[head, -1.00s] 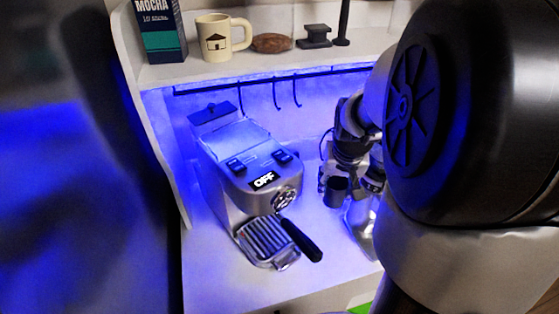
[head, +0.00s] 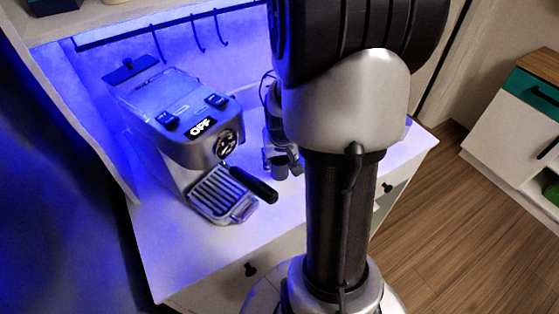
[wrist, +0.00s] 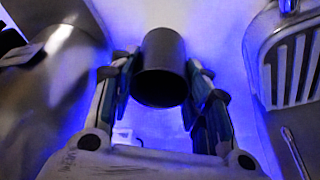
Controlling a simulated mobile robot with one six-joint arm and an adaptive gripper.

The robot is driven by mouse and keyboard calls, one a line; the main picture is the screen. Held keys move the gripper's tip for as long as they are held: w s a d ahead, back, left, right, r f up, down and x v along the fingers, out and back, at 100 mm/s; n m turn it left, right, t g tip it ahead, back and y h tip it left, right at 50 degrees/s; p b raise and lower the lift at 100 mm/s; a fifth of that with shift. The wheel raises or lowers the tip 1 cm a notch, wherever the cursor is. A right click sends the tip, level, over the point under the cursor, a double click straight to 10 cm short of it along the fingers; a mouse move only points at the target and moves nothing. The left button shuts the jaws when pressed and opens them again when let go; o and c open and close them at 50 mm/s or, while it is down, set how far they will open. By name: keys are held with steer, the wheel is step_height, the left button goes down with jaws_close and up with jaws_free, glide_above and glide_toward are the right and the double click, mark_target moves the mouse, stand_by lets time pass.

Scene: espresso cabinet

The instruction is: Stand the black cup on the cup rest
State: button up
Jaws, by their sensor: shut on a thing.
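The black cup (wrist: 163,50) is between the two fingers of my gripper (wrist: 160,66) in the wrist view, with a dark round end towards the camera. My gripper is shut on its sides. In the head view the cup (head: 279,166) is small and dark, held right of the espresso machine (head: 185,125), partly beside my arm. The slatted metal grate at the machine's front, which looks like the cup rest (head: 215,193), is bare. This grate (wrist: 296,68) also shows at the right of the wrist view, apart from the cup.
The machine's black handle (head: 254,185) sticks out between the grate and the cup. A shiny metal body (wrist: 55,75) stands left of my gripper in the wrist view. Hooks (head: 199,36) hang behind. The white counter (head: 170,250) is clear in front of the machine.

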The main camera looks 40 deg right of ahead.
steer(key=o, duration=0.7)
steer(key=shift+f, duration=0.1)
steer(key=shift+c, duration=0.2)
steer(key=o, duration=0.4)
steer(key=shift+o, duration=0.2)
